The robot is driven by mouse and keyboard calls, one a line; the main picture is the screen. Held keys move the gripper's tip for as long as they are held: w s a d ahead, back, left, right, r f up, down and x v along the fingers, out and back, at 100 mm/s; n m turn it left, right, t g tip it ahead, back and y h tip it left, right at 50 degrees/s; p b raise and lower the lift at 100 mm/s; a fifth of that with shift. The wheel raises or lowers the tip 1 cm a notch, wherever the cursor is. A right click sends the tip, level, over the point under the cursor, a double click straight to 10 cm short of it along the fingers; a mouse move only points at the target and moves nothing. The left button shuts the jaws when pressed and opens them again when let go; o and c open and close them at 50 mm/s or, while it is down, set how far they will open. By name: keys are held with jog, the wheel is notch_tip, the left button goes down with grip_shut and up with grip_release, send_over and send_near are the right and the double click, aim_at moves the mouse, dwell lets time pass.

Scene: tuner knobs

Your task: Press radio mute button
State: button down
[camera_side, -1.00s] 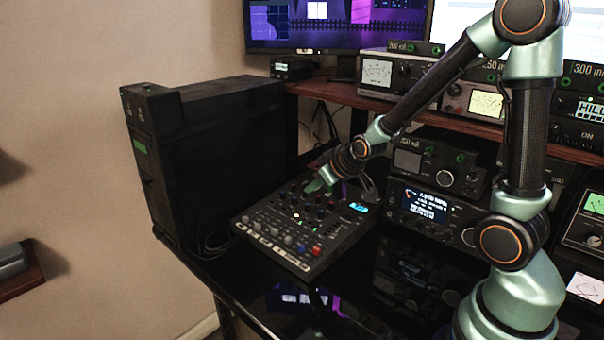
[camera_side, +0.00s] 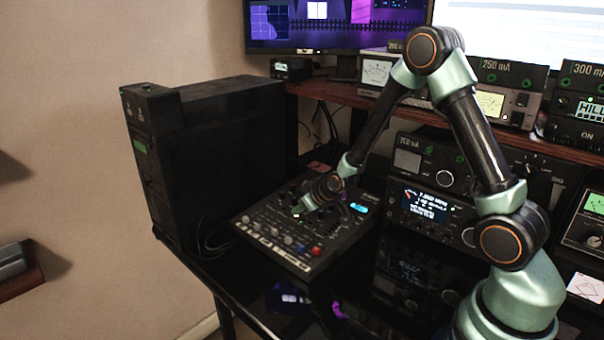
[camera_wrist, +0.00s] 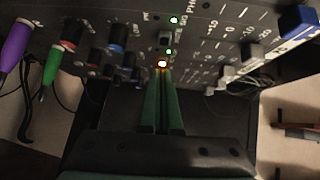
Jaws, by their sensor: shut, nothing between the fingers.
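A black mixer (camera_side: 330,258) with knobs, faders and small buttons lies on the desk. In the wrist view a small orange-lit button (camera_wrist: 161,63) sits on its panel; I cannot read its label, so I cannot tell if it is the mute button. A grey button (camera_wrist: 165,38) and green lights (camera_wrist: 174,20) are beyond it. My gripper (camera_side: 299,210) is low over the mixer; in the wrist view its green fingers (camera_wrist: 163,74) are together and empty, tips right at the orange button. I cannot tell whether they touch it.
Grey fader caps (camera_wrist: 228,76) stand to the right of the fingers, and knobs (camera_wrist: 115,38) to the left. Purple (camera_wrist: 17,38) and green (camera_wrist: 51,65) plugs rise at the far left. A black radio-like unit (camera_side: 425,205) stands right of the mixer.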

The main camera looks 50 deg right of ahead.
aim_at(298, 220)
jog(key=shift+f, duration=0.15)
jog(key=shift+d+f, duration=0.1)
jog(key=shift+f, duration=0.75)
jog(key=shift+s+f, duration=0.2)
jog(key=shift+s, duration=0.05)
jog(key=shift+w+r, duration=0.15)
jog(key=shift+r, duration=0.4)
jog(key=r, duration=0.4)
jog(key=shift+w+r, duration=0.25)
jog(key=shift+w, duration=0.1)
jog(key=v, duration=0.9)
jog(key=shift+s+r, duration=0.15)
jog(key=shift+s, duration=0.15)
jog(key=shift+d, duration=0.15)
